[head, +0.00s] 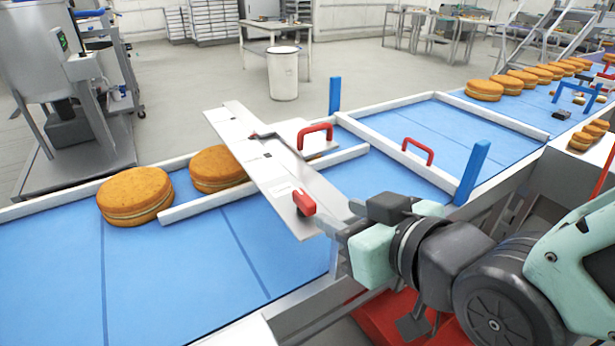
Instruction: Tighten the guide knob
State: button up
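A red knob (304,202) sits at the near end of a grey metal plate (265,165) that lies across the blue conveyor. It looks like the guide knob. My gripper (335,218) is just to the right of the knob, at the plate's near end. The fingertips point left toward the knob and overlap the plate's corner in the picture. I cannot tell whether they touch the knob, or how wide the fingers are apart.
Two filled rounds (136,196) (217,169) lie on the belt left of the plate, along white guide rails (190,206). Red handles (315,131) (418,150) and blue posts (335,95) (472,172) stand near the plate. More rounds (484,90) line the far belt.

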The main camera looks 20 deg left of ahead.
aim_at(306, 199)
jog(key=p+x, duration=0.2)
jog(key=x, duration=0.9)
jog(key=shift+w, duration=0.15)
jog(key=shift+a, duration=0.1)
grip_shut()
